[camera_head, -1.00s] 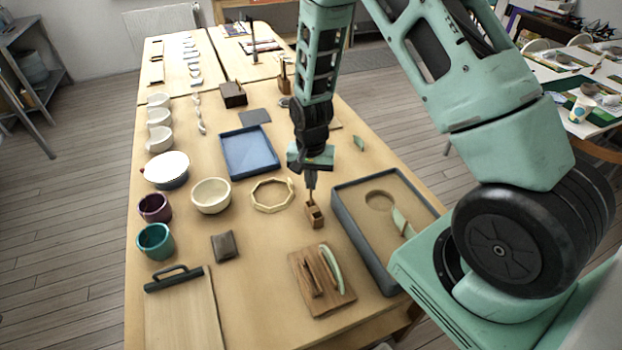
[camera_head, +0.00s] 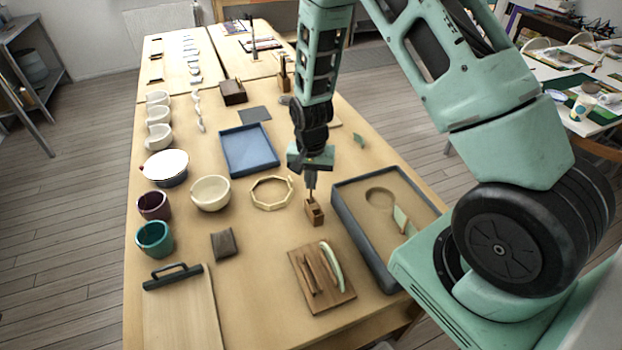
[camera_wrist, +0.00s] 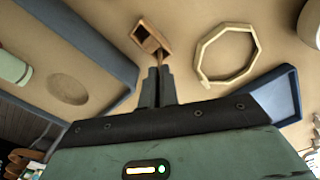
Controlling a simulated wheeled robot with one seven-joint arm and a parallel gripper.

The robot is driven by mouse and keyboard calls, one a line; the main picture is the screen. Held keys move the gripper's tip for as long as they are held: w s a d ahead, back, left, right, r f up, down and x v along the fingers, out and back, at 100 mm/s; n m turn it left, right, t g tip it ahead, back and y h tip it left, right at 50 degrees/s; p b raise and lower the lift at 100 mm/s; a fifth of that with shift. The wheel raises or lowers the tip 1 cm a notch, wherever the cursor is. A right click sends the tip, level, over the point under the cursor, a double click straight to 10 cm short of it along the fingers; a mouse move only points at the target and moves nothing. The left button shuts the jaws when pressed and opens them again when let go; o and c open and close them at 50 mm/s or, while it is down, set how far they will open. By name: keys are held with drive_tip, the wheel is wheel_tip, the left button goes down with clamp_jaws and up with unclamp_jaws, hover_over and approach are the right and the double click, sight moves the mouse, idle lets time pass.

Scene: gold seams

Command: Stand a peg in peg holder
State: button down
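The peg holder (camera_head: 314,213) is a small wooden block with a square opening on the table, below my gripper (camera_head: 310,187). In the wrist view the holder (camera_wrist: 150,36) lies just beyond the fingertips. My gripper (camera_wrist: 159,72) points down and its fingers are close together on a thin wooden peg (camera_wrist: 160,60). The peg (camera_head: 311,195) reaches down to the holder. Its lower end meets the holder's near end in the picture; I cannot tell whether it is inside a hole. Most of the peg is hidden by the fingers.
A grey-rimmed tray (camera_head: 352,232) stands close to the right of the holder. An octagonal ring (camera_head: 254,196) lies to its left, and a wooden board (camera_head: 305,290) with tools lies in front. A blue tray (camera_head: 230,158) and bowls (camera_head: 210,193) are farther left.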

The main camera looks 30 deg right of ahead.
drive_tip(key=shift+f+b, duration=0.45)
drive_tip(key=shift+f, duration=0.3)
idle(0.8)
drive_tip(key=c, duration=1.1)
unclamp_jaws()
drive_tip(key=shift+r, duration=0.1)
drive_tip(key=shift+r+p, duration=2.3)
drive_tip(key=shift+r, duration=0.65)
drive_tip(key=shift+a, duration=0.1)
